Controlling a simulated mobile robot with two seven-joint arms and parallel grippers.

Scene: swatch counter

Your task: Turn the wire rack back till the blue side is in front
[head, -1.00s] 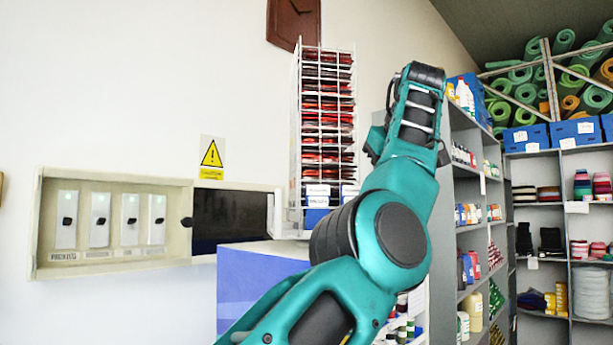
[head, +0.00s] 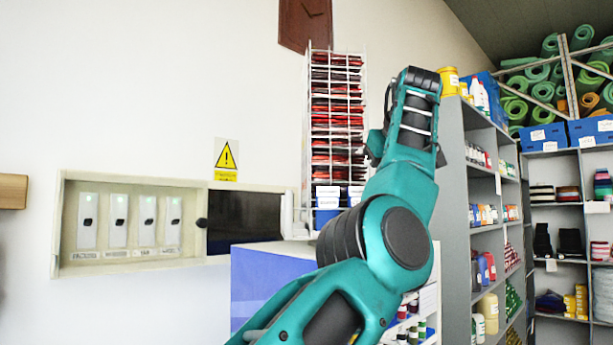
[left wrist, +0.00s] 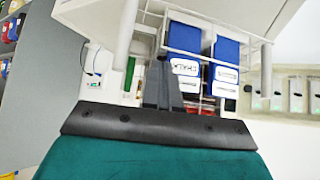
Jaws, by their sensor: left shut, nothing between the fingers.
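The white wire rack (head: 308,130) stands upright on a counter in the head view. The side facing me holds mostly red and dark swatches (head: 337,100). Blue bins with white labels (head: 327,204) sit at its foot; two blue bins (left wrist: 227,50) also show close up in the left wrist view, which looks upside down. My left gripper (left wrist: 160,85) is shut and empty, its dark fingers appearing by the rack's lower part; I cannot tell whether they touch it. In the head view my teal arm hides this gripper and covers the rack's lower right. My right gripper is in neither view.
A switch box (head: 125,225) and a dark panel (head: 243,222) are on the wall left of the rack, below a yellow warning sign (head: 226,155). The blue-and-white counter (head: 260,285) is under the rack. Grey shelves (head: 455,180) with bottles stand close on the right.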

